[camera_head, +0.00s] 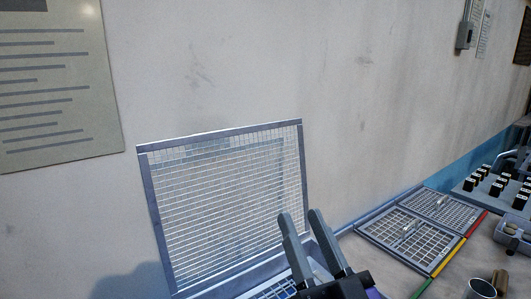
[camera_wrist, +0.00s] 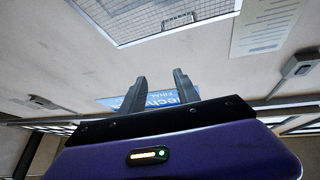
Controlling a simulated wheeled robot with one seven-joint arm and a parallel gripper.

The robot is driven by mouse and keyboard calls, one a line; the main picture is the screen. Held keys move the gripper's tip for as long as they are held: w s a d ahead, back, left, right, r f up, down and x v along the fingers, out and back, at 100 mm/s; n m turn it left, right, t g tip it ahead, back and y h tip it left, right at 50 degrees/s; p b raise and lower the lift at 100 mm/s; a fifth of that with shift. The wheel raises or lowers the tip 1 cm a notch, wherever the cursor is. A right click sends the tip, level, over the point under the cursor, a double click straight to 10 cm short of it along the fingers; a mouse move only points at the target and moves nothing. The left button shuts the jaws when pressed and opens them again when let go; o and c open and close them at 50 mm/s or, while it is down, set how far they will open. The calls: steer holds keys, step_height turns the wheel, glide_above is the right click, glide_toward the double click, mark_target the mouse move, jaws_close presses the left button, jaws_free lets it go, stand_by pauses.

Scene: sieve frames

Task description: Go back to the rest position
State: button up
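My gripper (camera_head: 302,224) shows at the lower middle of the head view, with its two grey fingers pointing up and apart. Nothing is between the fingers. It stands in front of the lower right part of a mesh sieve frame (camera_head: 143,190) that is upright against the wall. In the wrist view my gripper (camera_wrist: 158,84) is also open and empty, over a blue sign with white letters (camera_wrist: 117,102). The upright mesh frame (camera_wrist: 172,30) shows at the top of that view, apart from the fingers.
Two flat sieve frames (camera_head: 437,252) lie on the right, beside red, yellow and green strips (camera_head: 447,257). Further right are a rack of black-capped items (camera_head: 490,185), a grey bin (camera_head: 513,235) and a metal cup (camera_head: 480,289). A paper sheet (camera_head: 60,90) hangs on the wall at left.

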steer(key=s+d+f+g+h, duration=0.2)
steer(key=s+d+f, duration=0.2)
steer(key=s+f, duration=0.5)
steer(key=s+d+f+m+g+h, duration=0.1)
steer(key=s+d+f+g+h, duration=0.2)
steer(key=s+f, duration=0.6)
steer(key=s+d+f+g+h, duration=0.2)
steer(key=s+d+f, duration=0.5)
steer(key=s, duration=0.9)
step_height(320, 180, down, 2)
steer(key=shift+d+f+m+g+h, duration=0.2)
steer(key=shift+m+g+h, duration=0.1)
steer(key=shift+g+h, duration=0.1)
steer(key=shift+c, duration=0.5)
